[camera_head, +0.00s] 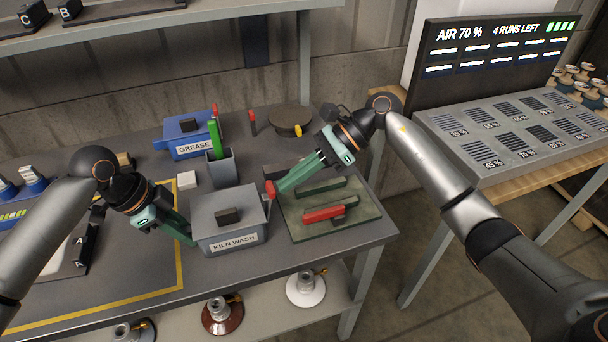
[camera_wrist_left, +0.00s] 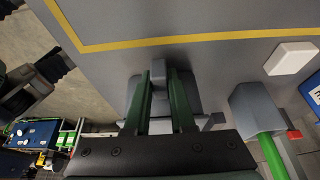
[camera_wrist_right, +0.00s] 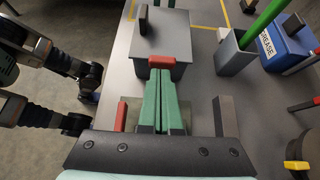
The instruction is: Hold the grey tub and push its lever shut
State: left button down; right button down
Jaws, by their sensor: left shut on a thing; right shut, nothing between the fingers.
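The grey tub (camera_head: 228,215), labelled KILN WASH, stands on the dark table with its lid on and a dark knob on top. Its red lever (camera_head: 270,189) is at the tub's right side and also shows in the right wrist view (camera_wrist_right: 162,62). My left gripper (camera_head: 192,240) is shut on a grey tab (camera_wrist_left: 158,70) at the tub's left side. My right gripper (camera_head: 279,190) is shut and empty, with its fingertips right at the lever. I cannot tell whether they touch it. The fingers partly hide the lever's lower part.
A blue GREASE tub (camera_head: 187,149) and a grey holder (camera_head: 222,169) with a green-handled thing stand behind. A green tray (camera_head: 350,227) with a red-handled and a green bar lies right of the tub. A white block (camera_head: 187,180) sits left of the holder.

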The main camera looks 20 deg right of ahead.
dwell(0.3)
jog(key=shift+a+r+h, duration=0.3)
jog(key=shift+a, duration=0.35)
jog(key=shift+a+r+h, duration=0.25)
jog(key=shift+a+h, duration=0.05)
jog(key=shift+a, duration=0.3)
jog(key=d+f+v, duration=0.2)
jog(key=v, duration=1.1)
jog(key=shift+d, duration=0.25)
